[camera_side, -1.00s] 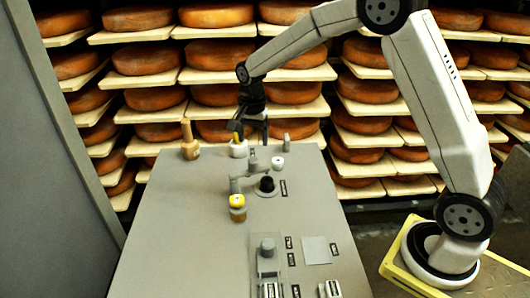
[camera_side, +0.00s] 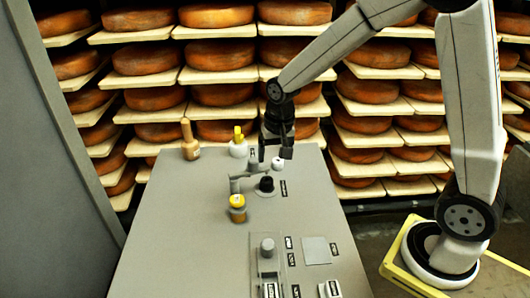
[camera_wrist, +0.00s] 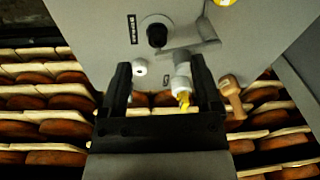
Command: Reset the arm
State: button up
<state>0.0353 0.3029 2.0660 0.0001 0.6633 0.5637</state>
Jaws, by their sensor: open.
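My gripper (camera_side: 275,155) is open and empty above the far part of the grey table (camera_side: 170,245). In the wrist view my gripper (camera_wrist: 160,75) shows its two dark fingers spread apart, with the tabletop beyond them. In the side view it hangs pointing down, to the right of a white container with a yellow top (camera_side: 238,145). A small white knob-like piece (camera_side: 277,164) stands just below and beside the fingers.
A wooden-handled tool (camera_side: 189,140) stands at the far left. A grey slider panel (camera_side: 267,260) lies nearer. Cheese shelves (camera_side: 160,65) rise behind. The table's left part is clear.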

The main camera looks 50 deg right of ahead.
jog(key=s+a+f+n+t, duration=0.1)
jog(key=s+n, duration=0.5)
jog(key=s, duration=0.6)
jog(key=shift+a+f+n, duration=0.2)
jog(key=shift+f+n, duration=0.2)
jog(key=shift+f, duration=0.05)
dwell(0.6)
